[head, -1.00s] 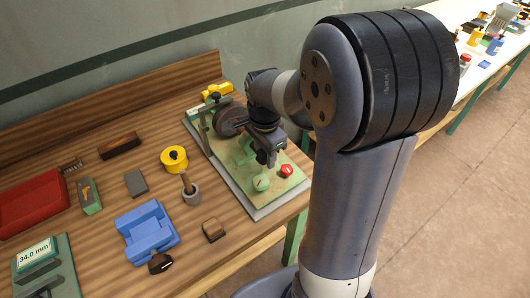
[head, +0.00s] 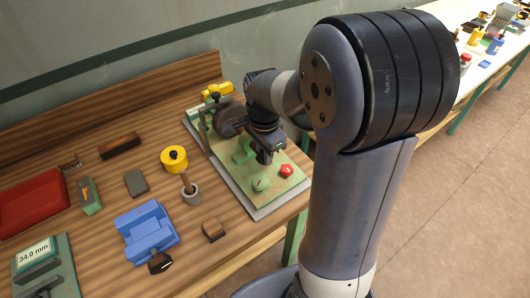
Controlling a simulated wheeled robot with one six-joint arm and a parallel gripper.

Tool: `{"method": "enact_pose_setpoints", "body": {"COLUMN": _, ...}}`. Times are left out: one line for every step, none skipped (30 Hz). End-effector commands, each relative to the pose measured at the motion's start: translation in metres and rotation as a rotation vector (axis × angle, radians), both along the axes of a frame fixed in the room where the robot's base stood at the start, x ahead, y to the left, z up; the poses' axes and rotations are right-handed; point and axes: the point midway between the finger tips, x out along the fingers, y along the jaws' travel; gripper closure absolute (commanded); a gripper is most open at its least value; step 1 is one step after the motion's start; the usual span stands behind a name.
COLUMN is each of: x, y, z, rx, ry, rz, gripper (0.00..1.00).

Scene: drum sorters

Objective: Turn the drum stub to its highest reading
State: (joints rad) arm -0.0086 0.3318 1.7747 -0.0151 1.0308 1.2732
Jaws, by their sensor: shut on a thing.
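A dark round drum (head: 230,121) stands on a green board (head: 290,195) at the right end of the wooden bench. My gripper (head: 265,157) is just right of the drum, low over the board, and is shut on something. The hold sits at the drum's side, where the stub is, but my wrist and gripper hide the stub and the fingertips. A pale green round dial (head: 261,183) with a dark mark sits at the board's front. Its reading is too small to make out.
A red button (head: 287,171) is close to my gripper. A yellow round pot (head: 174,159), a grey cup (head: 191,193) with a handle in it and a blue block (head: 147,232) stand left of the board. A display (head: 36,254) shows 34.0 mm.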

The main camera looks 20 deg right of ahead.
Motion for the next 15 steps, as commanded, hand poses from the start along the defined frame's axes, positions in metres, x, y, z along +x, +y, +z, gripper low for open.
{"method": "enact_pose_setpoints", "body": {"x": -0.0001, "y": 0.0008, "z": -0.0005, "rx": -0.010, "ry": -0.004, "rz": 0.003, "gripper": 1.00}}
{"method": "enact_pose_setpoints", "body": {"x": -0.0001, "y": 0.0008, "z": -0.0006, "rx": -0.020, "ry": -0.007, "rz": 0.003, "gripper": 1.00}}
{"method": "enact_pose_setpoints", "body": {"x": -0.0002, "y": 0.0012, "z": -0.0010, "rx": -0.032, "ry": -0.011, "rz": 0.003, "gripper": 1.00}}
{"method": "enact_pose_setpoints", "body": {"x": -0.0003, "y": 0.0013, "z": -0.0013, "rx": -0.045, "ry": -0.016, "rz": 0.004, "gripper": 1.00}}
{"method": "enact_pose_setpoints", "body": {"x": -0.0004, "y": 0.0018, "z": -0.0016, "rx": -0.059, "ry": -0.020, "rz": 0.005, "gripper": 1.00}}
{"method": "enact_pose_setpoints", "body": {"x": -0.0004, "y": 0.0022, "z": -0.0020, "rx": -0.080, "ry": -0.027, "rz": 0.005, "gripper": 1.00}}
{"method": "enact_pose_setpoints", "body": {"x": -0.0004, "y": 0.0025, "z": -0.0023, "rx": -0.098, "ry": -0.033, "rz": 0.006, "gripper": 1.00}}
{"method": "enact_pose_setpoints", "body": {"x": -0.0004, "y": 0.0031, "z": -0.0026, "rx": -0.115, "ry": -0.039, "rz": 0.007, "gripper": 1.00}}
{"method": "enact_pose_setpoints", "body": {"x": -0.0004, "y": 0.0034, "z": -0.0031, "rx": -0.144, "ry": -0.050, "rz": 0.007, "gripper": 1.00}}
{"method": "enact_pose_setpoints", "body": {"x": -0.0004, "y": 0.0039, "z": -0.0038, "rx": -0.167, "ry": -0.057, "rz": 0.007, "gripper": 1.00}}
{"method": "enact_pose_setpoints", "body": {"x": -0.0004, "y": 0.0041, "z": -0.0045, "rx": -0.189, "ry": -0.065, "rz": 0.007, "gripper": 1.00}}
{"method": "enact_pose_setpoints", "body": {"x": -0.0006, "y": 0.0048, "z": -0.0054, "rx": -0.222, "ry": -0.075, "rz": 0.008, "gripper": 1.00}}
{"method": "enact_pose_setpoints", "body": {"x": -0.0007, "y": 0.0050, "z": -0.0060, "rx": -0.247, "ry": -0.084, "rz": 0.007, "gripper": 1.00}}
{"method": "enact_pose_setpoints", "body": {"x": -0.0005, "y": 0.0055, "z": -0.0066, "rx": -0.273, "ry": -0.094, "rz": 0.008, "gripper": 1.00}}
{"method": "enact_pose_setpoints", "body": {"x": -0.0007, "y": 0.0059, "z": -0.0075, "rx": -0.308, "ry": -0.105, "rz": 0.007, "gripper": 1.00}}
